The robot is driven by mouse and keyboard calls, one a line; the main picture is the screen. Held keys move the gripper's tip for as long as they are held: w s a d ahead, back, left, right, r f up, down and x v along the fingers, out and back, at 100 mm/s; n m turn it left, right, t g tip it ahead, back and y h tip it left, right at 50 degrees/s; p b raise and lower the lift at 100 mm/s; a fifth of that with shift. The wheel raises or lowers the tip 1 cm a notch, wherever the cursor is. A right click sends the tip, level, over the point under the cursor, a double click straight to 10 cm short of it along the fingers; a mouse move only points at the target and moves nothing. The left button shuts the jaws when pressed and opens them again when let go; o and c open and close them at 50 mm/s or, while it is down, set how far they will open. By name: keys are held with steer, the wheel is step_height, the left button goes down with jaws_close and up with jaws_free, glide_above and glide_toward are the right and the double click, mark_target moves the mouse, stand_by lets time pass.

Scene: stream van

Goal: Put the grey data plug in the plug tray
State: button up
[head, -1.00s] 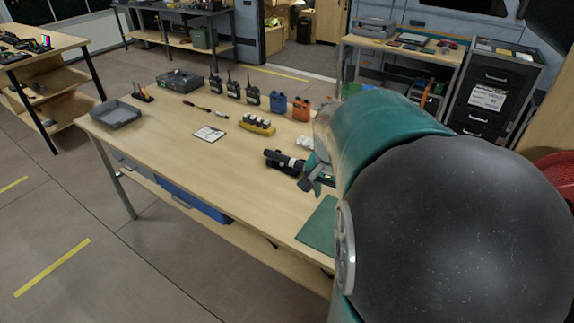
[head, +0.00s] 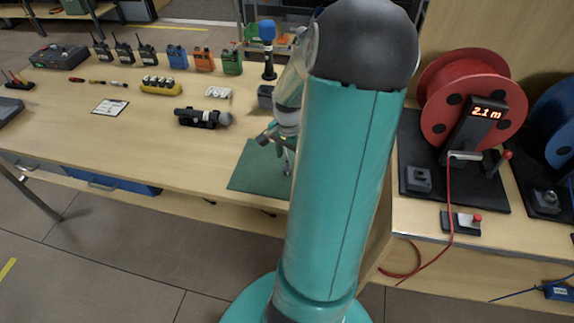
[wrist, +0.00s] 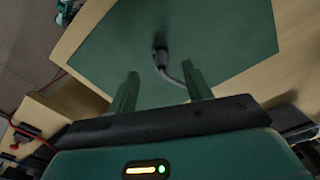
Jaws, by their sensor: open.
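In the wrist view, a small dark grey plug (wrist: 160,58) with a short bent grey cable lies on the green mat (wrist: 100,55). I take it for the grey data plug. It is just beyond and between my fingertips, apart from both. My gripper (wrist: 160,88) is open and empty.
A microphone in a black holder (head: 200,118) lies left of the mat. Behind stand a yellow battery holder (head: 160,88), several radios (head: 125,52) and a blue-topped microphone (head: 268,50). A red cable reel (head: 465,95) stands to the right. The table's front left is clear.

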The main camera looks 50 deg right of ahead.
mark_target(287, 162)
step_height(287, 162, down, 6)
steer(key=shift+w+a+r, duration=0.15)
steer(key=shift+c, duration=0.4)
jaws_close()
steer(key=shift+r, duration=0.2)
